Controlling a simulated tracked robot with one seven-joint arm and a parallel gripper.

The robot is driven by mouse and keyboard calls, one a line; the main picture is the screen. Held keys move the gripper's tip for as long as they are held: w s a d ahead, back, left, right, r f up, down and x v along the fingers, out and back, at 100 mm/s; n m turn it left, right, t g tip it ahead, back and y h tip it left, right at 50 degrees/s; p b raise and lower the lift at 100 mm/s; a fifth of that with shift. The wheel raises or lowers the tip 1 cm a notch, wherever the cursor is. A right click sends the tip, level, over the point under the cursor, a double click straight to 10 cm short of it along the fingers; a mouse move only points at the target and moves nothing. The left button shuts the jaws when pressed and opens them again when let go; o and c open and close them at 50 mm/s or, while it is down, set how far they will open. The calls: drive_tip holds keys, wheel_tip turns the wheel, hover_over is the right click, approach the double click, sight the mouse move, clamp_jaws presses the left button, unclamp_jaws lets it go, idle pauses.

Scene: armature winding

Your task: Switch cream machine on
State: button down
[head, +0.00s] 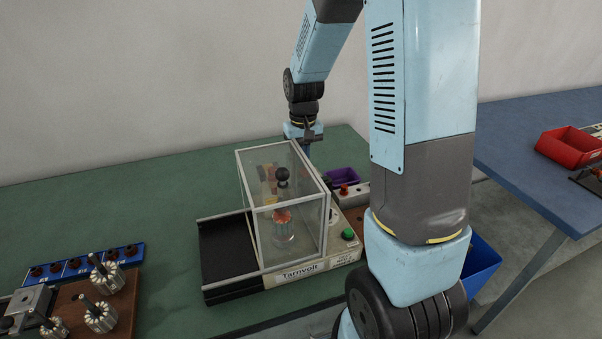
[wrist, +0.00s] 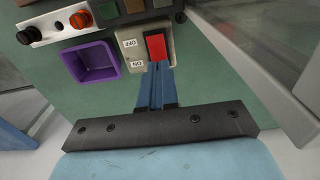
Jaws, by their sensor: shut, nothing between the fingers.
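The cream machine (head: 338,258), labelled Tarnvolt, stands on the green bench under a clear framed cover (head: 285,215). A green button (head: 348,234) shows on its front right. In the wrist view a red rocker switch (wrist: 156,44) sits on a pale plate with upside-down OFF and ON labels beside it. Which way the rocker is tipped I cannot tell. My gripper (wrist: 157,66) is shut and empty, its blue fingertips at the near edge of the rocker, by the ON label. I cannot tell whether they touch. In the head view my gripper (head: 307,151) is behind the cover, its tips partly hidden.
A purple bin (wrist: 91,62) lies left of the switch. The cover's frame (wrist: 300,110) stands close on the right. A blue tool rack (head: 85,264) is at the head view's left.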

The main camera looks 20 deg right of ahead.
drive_tip(key=shift+f, duration=0.55)
idle(0.4)
drive_tip(key=shift+r, duration=3.5)
drive_tip(key=s+r+t, duration=0.2)
drive_tip(key=s+r, duration=0.5)
drive_tip(key=s, duration=0.4)
drive_tip(key=s+r+t, duration=0.3)
drive_tip(key=s+r, duration=0.5)
drive_tip(key=s, duration=0.4)
drive_tip(key=shift+a+r+t, duration=0.25)
drive_tip(key=shift+a+t, duration=0.05)
drive_tip(key=shift+a, duration=0.15)
